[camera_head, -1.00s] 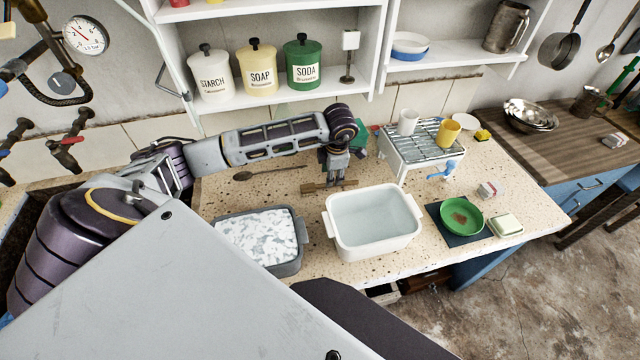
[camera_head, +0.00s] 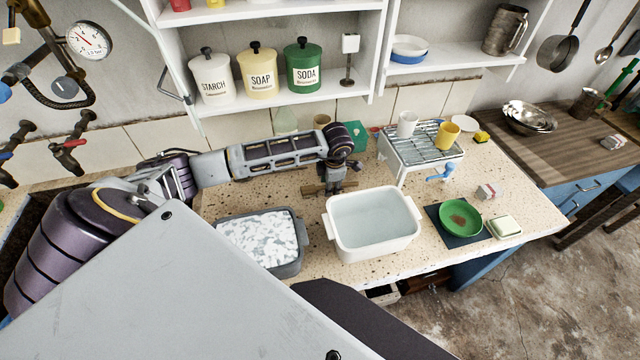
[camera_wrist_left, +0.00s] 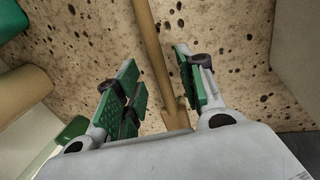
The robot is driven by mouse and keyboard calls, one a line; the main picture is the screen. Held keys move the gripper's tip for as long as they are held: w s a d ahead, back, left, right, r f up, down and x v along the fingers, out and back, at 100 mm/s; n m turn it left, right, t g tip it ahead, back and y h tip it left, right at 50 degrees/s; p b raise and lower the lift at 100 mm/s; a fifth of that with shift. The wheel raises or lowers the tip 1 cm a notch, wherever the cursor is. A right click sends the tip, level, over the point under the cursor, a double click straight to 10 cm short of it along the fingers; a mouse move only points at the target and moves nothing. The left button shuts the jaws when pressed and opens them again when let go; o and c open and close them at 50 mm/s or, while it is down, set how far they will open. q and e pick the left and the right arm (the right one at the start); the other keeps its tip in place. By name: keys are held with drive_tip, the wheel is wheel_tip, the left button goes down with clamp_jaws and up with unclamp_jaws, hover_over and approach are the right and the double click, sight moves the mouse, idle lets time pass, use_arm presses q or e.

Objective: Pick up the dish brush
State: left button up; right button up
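The wooden dish brush (camera_head: 313,190) lies on the speckled stone counter behind the white basin, partly hidden by my left gripper (camera_head: 333,188). In the left wrist view, the handle of the brush (camera_wrist_left: 149,38) runs between the two green-padded fingers of my left gripper (camera_wrist_left: 157,62). The fingers are apart, with a gap showing on each side of the handle. The near part of the brush is hidden behind the gripper body. My right gripper is in neither view.
The white water basin (camera_head: 374,248) stands just in front, the grey suds tub (camera_head: 303,235) to its left. The wire rack (camera_head: 397,158) with cups stands right of the gripper. A green dish (camera_head: 461,218) sits farther right. The shelf with canisters (camera_head: 265,108) hangs behind.

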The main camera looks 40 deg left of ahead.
use_arm(q)
drive_tip(key=shift+f, duration=0.4)
drive_tip(key=shift+a, duration=0.1)
clamp_jaws()
